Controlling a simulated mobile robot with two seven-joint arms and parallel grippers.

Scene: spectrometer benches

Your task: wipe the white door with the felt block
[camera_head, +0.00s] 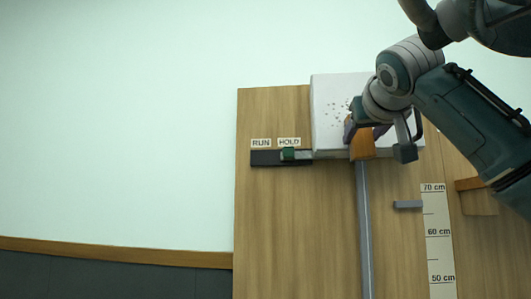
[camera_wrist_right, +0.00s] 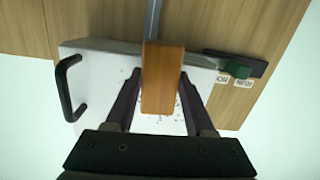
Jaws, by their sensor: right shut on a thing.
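The white door (camera_head: 328,88) is a white panel on a wooden board, with a patch of small dark specks on its face. It also shows in the right wrist view (camera_wrist_right: 90,70), with a black handle (camera_wrist_right: 68,92) at the left. My right gripper (camera_head: 352,132) is in front of the door's lower part and is shut on an orange-brown block (camera_head: 362,147), which I take to be the felt block. In the right wrist view the block (camera_wrist_right: 163,78) sits between both fingers and covers some specks. Whether it touches the door I cannot tell. My left gripper is out of view.
Left of the door's lower edge is a dark slide with a green knob (camera_head: 289,155) under RUN and HOLD labels. A grey vertical rail (camera_head: 364,230) runs below the door. A ruler strip (camera_head: 438,235) and a grey peg (camera_head: 408,204) are to its right. The pale wall at left is clear.

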